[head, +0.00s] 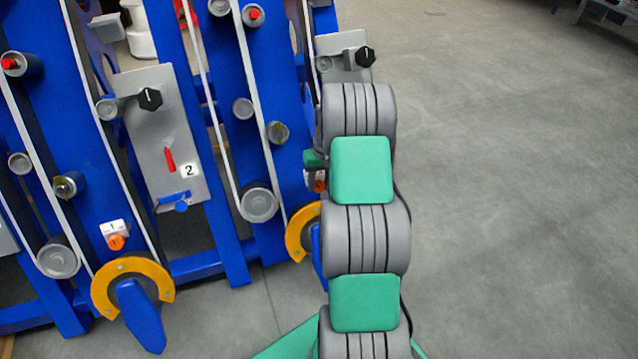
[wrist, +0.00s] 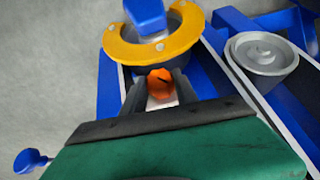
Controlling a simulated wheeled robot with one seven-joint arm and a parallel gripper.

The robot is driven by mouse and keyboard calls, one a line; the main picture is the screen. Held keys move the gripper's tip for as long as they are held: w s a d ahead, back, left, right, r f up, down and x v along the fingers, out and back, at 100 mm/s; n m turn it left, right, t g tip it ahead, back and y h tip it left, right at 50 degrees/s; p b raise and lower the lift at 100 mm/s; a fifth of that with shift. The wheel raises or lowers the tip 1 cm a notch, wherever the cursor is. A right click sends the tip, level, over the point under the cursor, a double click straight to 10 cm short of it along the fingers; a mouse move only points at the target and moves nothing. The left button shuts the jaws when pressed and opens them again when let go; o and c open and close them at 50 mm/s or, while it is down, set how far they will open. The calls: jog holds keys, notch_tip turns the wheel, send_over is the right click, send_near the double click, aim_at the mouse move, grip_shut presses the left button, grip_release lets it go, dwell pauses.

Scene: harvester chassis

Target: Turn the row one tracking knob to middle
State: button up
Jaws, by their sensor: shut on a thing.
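An orange tracking knob (wrist: 159,84) on a pale plate sits between the two dark fingers of my gripper (wrist: 160,87) in the wrist view. The fingers are closed on its sides. A short dark mark shows on the knob's face, slanted; its exact setting is hard to read. In the head view the same knob (head: 319,186) shows as a small orange patch beside my arm, which hides most of it and my fingers. A second orange knob (head: 116,242), under a small white label, is on the blue frame to the left, away from my gripper.
A yellow ring guard (wrist: 153,49) with a blue part is just beyond the knob in the wrist view. A grey roller (wrist: 263,54) and belt stand to its right. A grey panel marked 2 (head: 165,140) is at left. Open floor (head: 510,190) lies to the right.

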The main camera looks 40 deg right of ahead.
grip_shut()
jog(key=shift+d+r+y+p, duration=0.1)
jog(key=shift+y+p, duration=0.2)
jog(key=shift+p, duration=0.15)
jog(key=y+p, duration=0.1)
jog(key=m+t+p, duration=0.1)
jog(key=p, duration=0.1)
jog(key=shift+s+d+m+y, duration=0.15)
jog(key=shift+m+y, duration=0.15)
jog(key=shift+y, duration=0.1)
jog(key=shift+d+f+m+t+y+p, duration=0.1)
jog(key=shift+f+m+t+y+p, duration=0.05)
jog(key=shift+m+t+y+p, duration=0.5)
jog(key=shift+d+f+m+t+y+p, duration=0.1)
jog(key=shift+m+t+y+p, duration=0.3)
jog(key=shift+y+p, duration=0.35)
jog(key=o, duration=1.1)
grip_release()
jog(key=shift+a, duration=0.1)
jog(key=p+v, duration=0.1)
jog(key=v, duration=0.6)
jog(key=shift+d+r+p, duration=0.25)
jog(key=shift+d+p, duration=0.05)
